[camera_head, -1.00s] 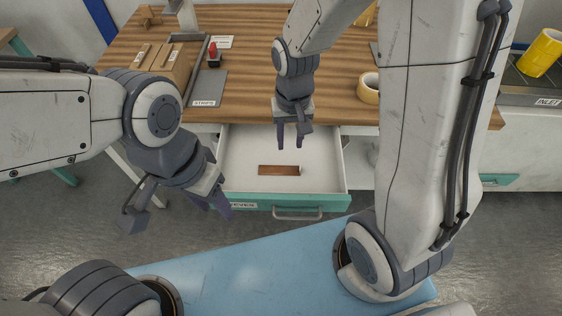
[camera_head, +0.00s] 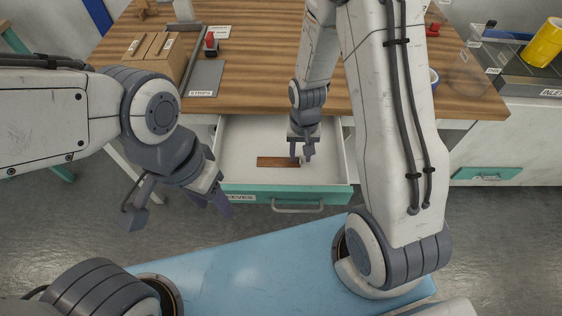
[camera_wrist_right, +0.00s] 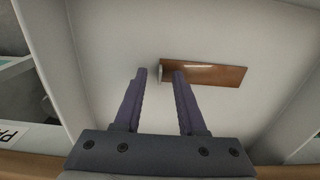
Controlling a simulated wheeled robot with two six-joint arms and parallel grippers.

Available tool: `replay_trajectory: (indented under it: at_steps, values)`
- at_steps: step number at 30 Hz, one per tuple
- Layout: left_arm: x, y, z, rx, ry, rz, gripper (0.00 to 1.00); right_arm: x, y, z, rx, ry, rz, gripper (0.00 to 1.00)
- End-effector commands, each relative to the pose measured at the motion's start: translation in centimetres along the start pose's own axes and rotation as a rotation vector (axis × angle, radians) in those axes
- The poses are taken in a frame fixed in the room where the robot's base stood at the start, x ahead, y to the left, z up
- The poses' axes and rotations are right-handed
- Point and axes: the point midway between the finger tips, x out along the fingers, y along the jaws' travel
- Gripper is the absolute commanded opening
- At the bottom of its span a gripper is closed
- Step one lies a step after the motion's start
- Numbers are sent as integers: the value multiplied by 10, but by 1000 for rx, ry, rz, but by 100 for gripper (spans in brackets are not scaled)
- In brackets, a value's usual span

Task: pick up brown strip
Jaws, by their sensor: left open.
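The brown strip (camera_head: 274,162) lies flat in the open drawer, and it also shows in the right wrist view (camera_wrist_right: 215,74). My right gripper (camera_head: 301,158) is low in the drawer at the strip's right end. In the right wrist view its fingers (camera_wrist_right: 159,76) are apart. One end of the strip shows between them, and one fingertip overlaps the strip in the picture. I cannot tell whether they touch. My left gripper (camera_head: 222,203) is open and empty, left of the drawer front.
The drawer (camera_head: 240,188) has a teal front with a handle and is otherwise empty. Its walls surround my right gripper. The wooden table (camera_head: 260,70) is above it, with cardboard boxes (camera_head: 152,62), a red-topped tool (camera_head: 211,42) and a grey strips plate (camera_head: 204,78).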

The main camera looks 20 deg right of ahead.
Motion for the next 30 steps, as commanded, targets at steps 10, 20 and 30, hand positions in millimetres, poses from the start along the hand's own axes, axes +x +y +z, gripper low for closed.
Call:
replay_trajectory:
  at_steps: [10, 20, 30]
  values:
    - [0, 0, 0, 0, 0, 0, 50, 3, 0, 0, -1, 1, 0, 9]
    - [0, 0, 0, 0, 0, 0, 50, 2, 0, 0, -1, 1, 0, 0]
    - [-3, 0, 0, 0, 0, 0, 50, -13, -1, -1, -1, 4, -1, 0]
